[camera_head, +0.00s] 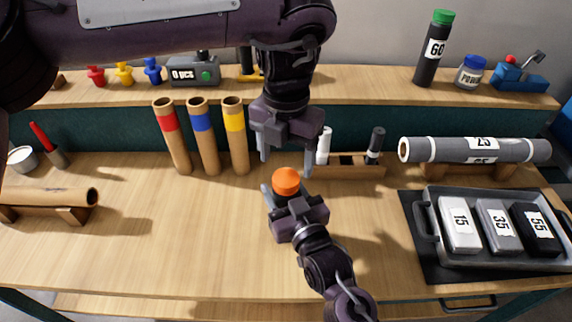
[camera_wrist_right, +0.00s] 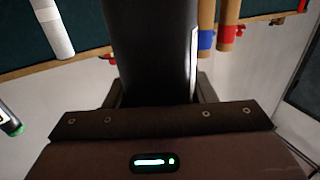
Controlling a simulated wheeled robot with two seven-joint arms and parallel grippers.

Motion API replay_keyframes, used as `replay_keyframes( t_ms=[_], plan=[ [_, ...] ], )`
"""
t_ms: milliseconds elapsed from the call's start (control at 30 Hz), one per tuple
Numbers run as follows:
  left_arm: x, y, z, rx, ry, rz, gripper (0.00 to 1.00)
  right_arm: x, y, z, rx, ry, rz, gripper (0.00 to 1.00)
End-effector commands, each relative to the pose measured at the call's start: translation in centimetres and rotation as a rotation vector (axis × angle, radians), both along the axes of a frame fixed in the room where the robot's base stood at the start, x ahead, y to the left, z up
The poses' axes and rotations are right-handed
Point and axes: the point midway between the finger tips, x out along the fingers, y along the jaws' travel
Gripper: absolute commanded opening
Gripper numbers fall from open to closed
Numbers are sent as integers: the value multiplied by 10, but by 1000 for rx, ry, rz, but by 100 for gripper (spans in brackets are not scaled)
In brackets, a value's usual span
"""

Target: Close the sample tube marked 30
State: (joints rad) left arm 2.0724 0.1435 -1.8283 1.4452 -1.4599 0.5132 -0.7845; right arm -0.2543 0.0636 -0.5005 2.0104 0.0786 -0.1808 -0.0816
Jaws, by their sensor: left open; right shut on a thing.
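An orange cap (camera_head: 286,180) shows from above at the head of the thing in my right gripper (camera_head: 287,193). In the right wrist view that thing is a dark cylinder, the sample tube (camera_wrist_right: 152,50), with a sliver of white label at its right edge. No number on it is readable. My right gripper is shut on this tube; in the head view the cap hides most of the tube. Whether the cap is fully seated cannot be told. My left gripper (camera_head: 286,164) points down just above and behind the cap, its fingers spread apart and empty.
Cardboard tubes with red, blue and yellow bands (camera_head: 203,135) stand behind left. A marker rack (camera_head: 350,170) is behind right. A grey roll (camera_head: 475,150) lies on a stand, and a tray (camera_head: 427,222) holds marked blocks at right.

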Motion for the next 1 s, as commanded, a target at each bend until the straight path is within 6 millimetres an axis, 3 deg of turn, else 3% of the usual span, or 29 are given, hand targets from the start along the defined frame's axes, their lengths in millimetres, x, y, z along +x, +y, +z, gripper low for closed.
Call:
replay_keyframes(
  t_ms=[300, 367, 533, 1000],
  plan=[
    [0, 0, 5, 0, 1, 1, 69, 0, 0, 0, 0, -1, 0, 0],
    [0, 0, 6, 0, 1, 2, 65, 0, 0, 0, 0, -1, 0, 0],
    [0, 0, 8, 0, 1, 93, 65, 0, 0, 0, 0, -1, 0, 0],
    [0, 0, 29, 0, 0, 982, 65, 0, 0, 0, 0, -1, 0, 0]
  ],
)
